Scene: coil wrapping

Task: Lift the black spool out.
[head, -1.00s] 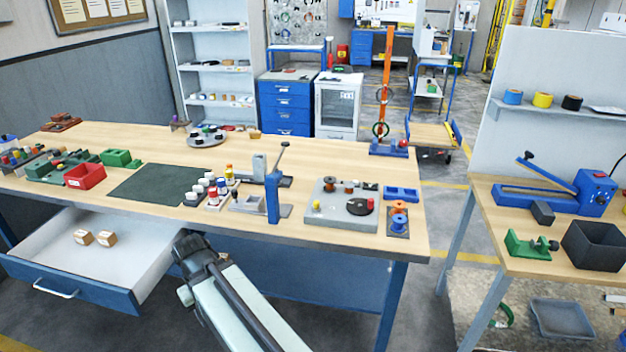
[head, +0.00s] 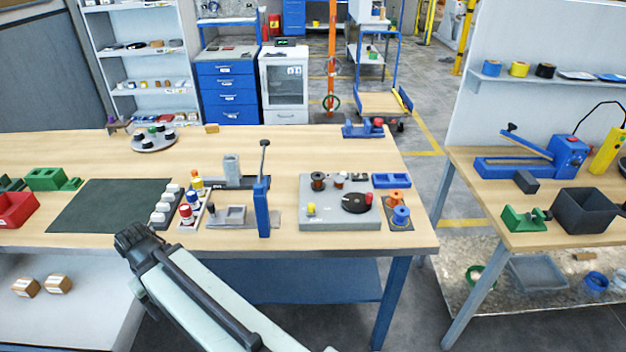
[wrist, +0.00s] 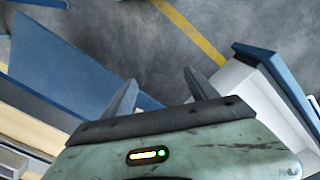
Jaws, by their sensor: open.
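I cannot tell for sure which thing is the black spool. A black roll (head: 545,70) sits on the right wall shelf, beside a yellow and a blue roll. Small dark pieces also stand on the round grey tray (head: 142,148) at the back of the bench. A dark-topped spool (head: 318,180) and a flat black disc (head: 356,202) are on the grey winding plate (head: 335,220). My gripper (head: 134,236) is in front of the bench's front edge, apart from all of these. In the wrist view my gripper (wrist: 163,88) is open and empty above the floor.
The wooden bench (head: 270,146) spans the middle, with a blue upright lever press (head: 261,205) near its front. A second table (head: 480,215) stands at right, across a floor gap.

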